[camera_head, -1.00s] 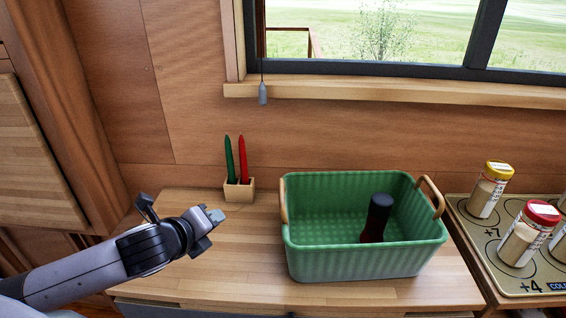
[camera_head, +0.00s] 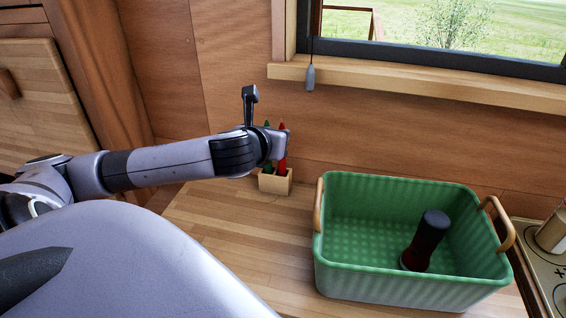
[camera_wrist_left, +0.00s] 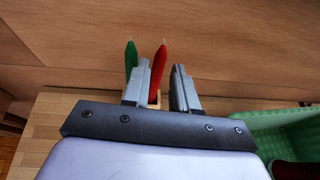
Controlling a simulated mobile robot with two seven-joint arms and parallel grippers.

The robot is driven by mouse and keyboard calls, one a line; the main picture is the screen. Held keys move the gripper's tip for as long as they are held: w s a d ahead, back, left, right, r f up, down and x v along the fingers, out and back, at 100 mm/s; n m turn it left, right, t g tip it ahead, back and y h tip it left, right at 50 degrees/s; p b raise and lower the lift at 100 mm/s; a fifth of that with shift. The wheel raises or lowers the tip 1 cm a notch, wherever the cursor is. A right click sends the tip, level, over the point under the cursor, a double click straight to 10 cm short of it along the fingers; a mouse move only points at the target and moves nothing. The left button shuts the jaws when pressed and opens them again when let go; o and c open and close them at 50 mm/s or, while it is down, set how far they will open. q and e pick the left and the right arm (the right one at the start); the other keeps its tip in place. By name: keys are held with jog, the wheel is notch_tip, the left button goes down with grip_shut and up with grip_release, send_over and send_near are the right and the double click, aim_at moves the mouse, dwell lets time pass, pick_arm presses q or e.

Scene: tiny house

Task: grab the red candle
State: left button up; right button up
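The red candle (camera_head: 282,164) stands upright in a small wooden holder (camera_head: 275,183), partly hidden behind my left gripper (camera_head: 284,144). In the left wrist view the red candle (camera_wrist_left: 158,70) shows between the two fingers of my left gripper (camera_wrist_left: 161,78). The fingers are apart, with a visible gap between the candle and the right finger; the left finger is close to the candle, and I cannot tell if it touches. The green candle (camera_wrist_left: 130,57) stands just left of the red one, outside the left finger. My right gripper is not in view.
A green basket (camera_head: 335,260) with wooden handles stands on the wooden counter (camera_head: 215,225) to the right, holding a dark red and black bottle (camera_head: 427,240). The window sill (camera_head: 400,83) and a hanging pull cord (camera_head: 310,77) are above. The wooden wall is behind the candles.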

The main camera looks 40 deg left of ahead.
pick_arm(q)
jog(key=shift+x, duration=1.6)
grip_shut()
jog(key=shift+r, duration=0.1)
